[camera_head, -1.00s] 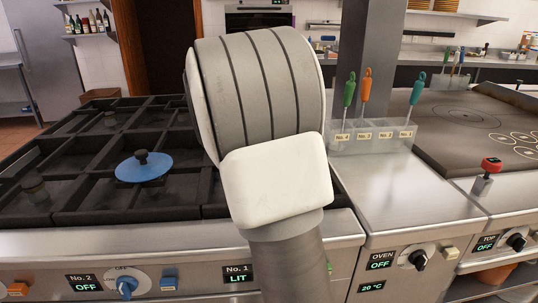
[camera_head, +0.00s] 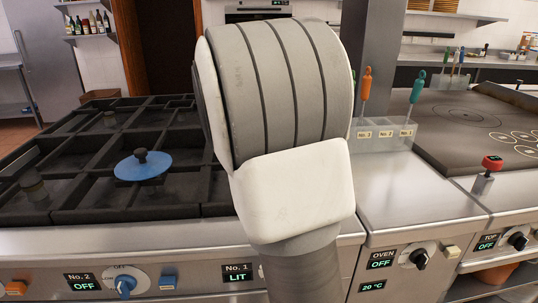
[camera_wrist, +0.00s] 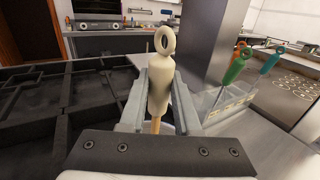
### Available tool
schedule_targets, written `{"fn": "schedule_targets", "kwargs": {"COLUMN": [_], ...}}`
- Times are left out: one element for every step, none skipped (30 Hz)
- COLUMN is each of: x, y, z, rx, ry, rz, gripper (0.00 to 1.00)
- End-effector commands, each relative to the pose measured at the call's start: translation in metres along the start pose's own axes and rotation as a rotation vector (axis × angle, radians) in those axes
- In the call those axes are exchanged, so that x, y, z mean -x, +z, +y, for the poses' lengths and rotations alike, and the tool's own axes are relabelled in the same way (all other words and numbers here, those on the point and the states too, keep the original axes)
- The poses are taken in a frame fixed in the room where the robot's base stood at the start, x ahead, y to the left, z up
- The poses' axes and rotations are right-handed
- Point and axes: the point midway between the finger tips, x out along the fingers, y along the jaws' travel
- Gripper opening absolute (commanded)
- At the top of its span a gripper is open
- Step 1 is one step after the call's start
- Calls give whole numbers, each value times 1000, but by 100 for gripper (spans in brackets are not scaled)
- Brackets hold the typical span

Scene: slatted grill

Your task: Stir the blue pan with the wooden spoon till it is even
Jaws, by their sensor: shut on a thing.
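My gripper (camera_wrist: 159,100) shows in the wrist view, shut on a cream handle with a ring at its top. A wooden shaft runs down below it, so this looks like the wooden spoon (camera_wrist: 158,88). The spoon stands roughly upright between the two grey jaws. Its lower end is hidden behind the gripper's dark plate. A small pale curved edge shows beneath the jaws; I cannot tell if it belongs to the pan. The blue pan cannot be made out in either view. In the head view my arm covers the gripper, the spoon and the right part of the slatted grill (camera_head: 75,205).
A blue lid with a dark knob (camera_head: 143,165) lies on the grill's left part. A clear holder (camera_head: 382,134) with coloured-handled tools stands to the right, by a grey pillar (camera_head: 374,45). The steel top before the holder is clear. The No. 1 display (camera_head: 238,273) reads LIT.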

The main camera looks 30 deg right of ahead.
Motion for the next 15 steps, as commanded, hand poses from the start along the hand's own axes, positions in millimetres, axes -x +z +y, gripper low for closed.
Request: {"fn": "schedule_targets", "kwargs": {"x": [0, 0, 0, 0, 0, 0, 0, 0, 0, 0, 0, 0, 0, 0, 0], "y": [5, 7, 10, 13, 15, 19, 21, 24, 27, 29, 32, 35, 37, 40, 43], "z": [0, 0, 0, 0, 0, 0, 0, 0, 0, 0, 0, 0, 0, 0, 0], "rx": [-1, -1, -1, -1, -1, -1, -1, -1, 0, 0, 0, 0, 0, -1, -1], "ry": [0, 0, 0, 0, 0, 0, 0, 0, 0, 0, 0, 0, 0, 0, 0], "rz": [-1, -1, -1, -1, -1, -1, -1, -1, -1, -1, -1, -1, -1, -1, -1], "gripper": [0, 0, 0, 0, 0, 0, 0, 0, 0, 0, 0, 0, 0, 0, 0]}}
